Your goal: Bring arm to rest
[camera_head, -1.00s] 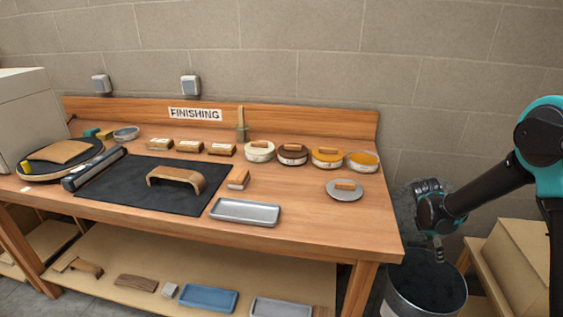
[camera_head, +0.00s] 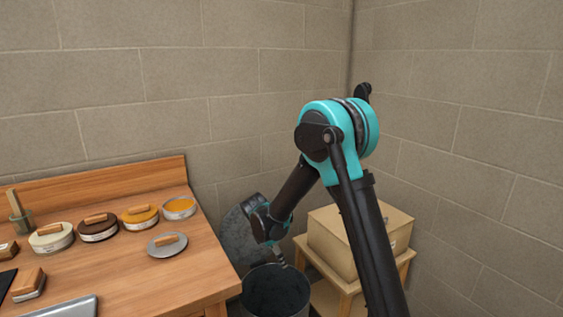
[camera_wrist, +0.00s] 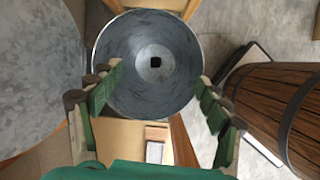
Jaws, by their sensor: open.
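My gripper (camera_head: 281,262) hangs fingers-down over the open grey metal bin (camera_head: 246,302) at the right end of the workbench. In the wrist view my gripper (camera_wrist: 160,90) has its green-padded fingers spread wide, with nothing between them. The bin's round opening (camera_wrist: 125,75) lies beyond the fingertips. A small dark square (camera_wrist: 155,62) shows on a pale round patch at the bin's bottom; I cannot tell what it is. My arm is bent, its turquoise elbow raised above the bin.
The wooden bench (camera_head: 205,265) holds several round tins, a grey lid (camera_head: 167,245) and a tray (camera_head: 65,307). A round grey lid (camera_head: 240,240) leans behind the bin. A cardboard box (camera_head: 330,237) sits on a stand at right. A wooden barrel (camera_wrist: 275,105) shows in the wrist view.

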